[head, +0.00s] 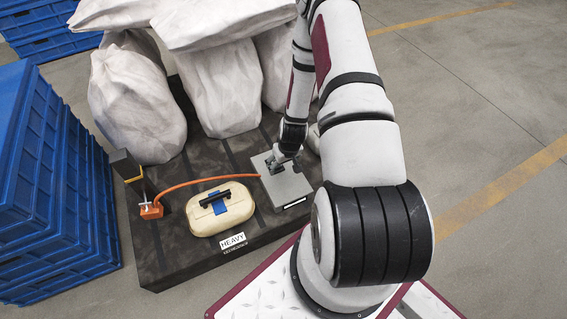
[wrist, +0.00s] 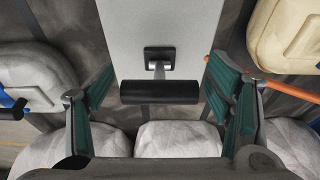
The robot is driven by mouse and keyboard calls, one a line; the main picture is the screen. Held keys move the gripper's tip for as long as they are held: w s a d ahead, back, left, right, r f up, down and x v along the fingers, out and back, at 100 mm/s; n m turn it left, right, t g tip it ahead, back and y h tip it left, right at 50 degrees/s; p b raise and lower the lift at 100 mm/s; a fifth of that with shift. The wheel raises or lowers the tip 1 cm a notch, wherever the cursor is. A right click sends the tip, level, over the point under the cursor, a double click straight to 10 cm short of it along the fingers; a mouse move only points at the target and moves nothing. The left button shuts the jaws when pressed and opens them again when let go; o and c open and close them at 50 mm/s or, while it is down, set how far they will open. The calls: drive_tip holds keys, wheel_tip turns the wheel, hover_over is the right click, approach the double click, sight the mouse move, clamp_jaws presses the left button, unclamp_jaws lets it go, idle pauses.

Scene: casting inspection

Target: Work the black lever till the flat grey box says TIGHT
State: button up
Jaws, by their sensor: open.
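The flat grey box (head: 291,190) lies on the dark platform, with an orange hose running to its left side. A small label strip shows at its front edge, too small to read. It also fills the upper middle of the wrist view (wrist: 165,25). The black lever (wrist: 160,93) is a thick crossbar on a metal stem rising from a black mount on the box. My gripper (wrist: 160,95) is open, its green-padded fingers standing apart on either side of the crossbar with gaps to both. In the head view my gripper (head: 281,166) is over the box and hides the lever.
A cream casting (head: 208,223) with a black handle and a HEAVY sign sits left of the box. An orange fitting (head: 151,210) holds the hose's other end. White sacks (head: 222,85) pile up behind. Blue crates (head: 45,190) stand at left. Open floor lies at right.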

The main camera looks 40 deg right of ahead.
drive_tip(key=v, duration=1.2)
drive_tip(key=shift+a, duration=0.1)
